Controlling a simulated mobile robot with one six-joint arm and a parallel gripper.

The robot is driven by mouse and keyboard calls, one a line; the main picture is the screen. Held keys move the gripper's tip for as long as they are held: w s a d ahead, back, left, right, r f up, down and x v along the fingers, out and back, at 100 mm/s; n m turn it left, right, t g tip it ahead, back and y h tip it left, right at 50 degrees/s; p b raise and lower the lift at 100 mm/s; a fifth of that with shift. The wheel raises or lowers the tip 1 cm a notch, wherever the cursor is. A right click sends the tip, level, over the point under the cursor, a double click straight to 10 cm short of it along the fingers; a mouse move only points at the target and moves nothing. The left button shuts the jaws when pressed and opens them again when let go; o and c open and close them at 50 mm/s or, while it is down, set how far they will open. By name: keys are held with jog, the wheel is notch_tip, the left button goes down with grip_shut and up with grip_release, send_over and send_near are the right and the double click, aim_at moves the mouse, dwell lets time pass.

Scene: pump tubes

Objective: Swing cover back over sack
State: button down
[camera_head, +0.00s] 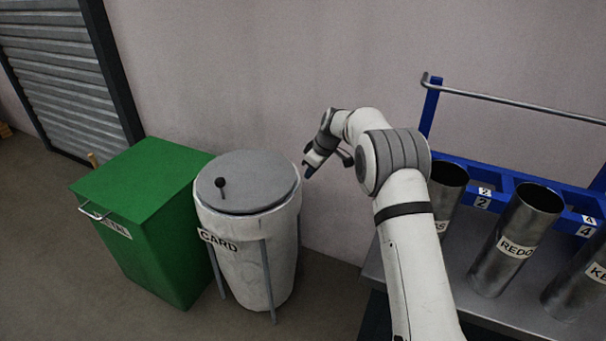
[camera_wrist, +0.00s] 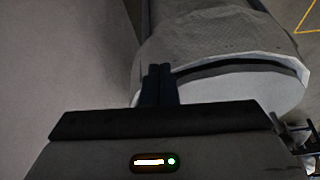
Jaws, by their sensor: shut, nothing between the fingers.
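The grey round cover (camera_head: 250,182) with a small black knob (camera_head: 221,184) lies over the top of the white sack (camera_head: 262,265) labelled CARD. The sack hangs upright in a stand with thin grey legs. My gripper (camera_head: 308,170) is just right of the cover's right edge, apart from the knob. Its two dark fingers (camera_wrist: 159,70) are together with nothing between them. Whether the fingertips touch the rim is unclear.
A green lidded bin (camera_head: 145,180) stands close on the left of the sack. On the right a bench (camera_head: 450,290) carries several metal tubes (camera_head: 518,235) in front of a blue rack (camera_head: 500,180). The wall (camera_head: 260,70) is close behind the sack.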

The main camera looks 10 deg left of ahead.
jog(key=w+d+p+v, duration=0.1)
jog(key=p+v, duration=0.1)
jog(key=v, duration=0.8)
jog(key=shift+w+d+f, duration=0.15)
jog(key=shift+w+d, duration=0.05)
jog(key=shift+d, duration=0.1)
jog(key=s+d+r+m+h+p, duration=0.1)
jog(key=s+d+r+m+p, duration=0.2)
jog(key=s+d+r+p, duration=0.45)
jog(key=s+d+r+m+h+p, duration=0.1)
jog(key=s+d+r+m+p, duration=0.25)
jog(key=s+r, duration=0.8)
jog(key=s+d+r+m+p, duration=0.2)
jog(key=s+d+p, duration=0.1)
jog(key=s, duration=0.5)
jog(key=s+d+r+m+h+p, duration=0.1)
jog(key=s+d+r+m+p, duration=0.2)
jog(key=s, duration=0.6)
jog(key=s+d+r+m+t+h+p, duration=0.1)
jog(key=s+d+r+m+p, duration=0.1)
jog(key=s, duration=0.6)
jog(key=d+p, duration=0.1)
jog(key=d, duration=0.1)
jog(key=shift+s+d+r, duration=0.2)
jog(key=shift+s+d, duration=0.05)
jog(key=shift+d, duration=0.05)
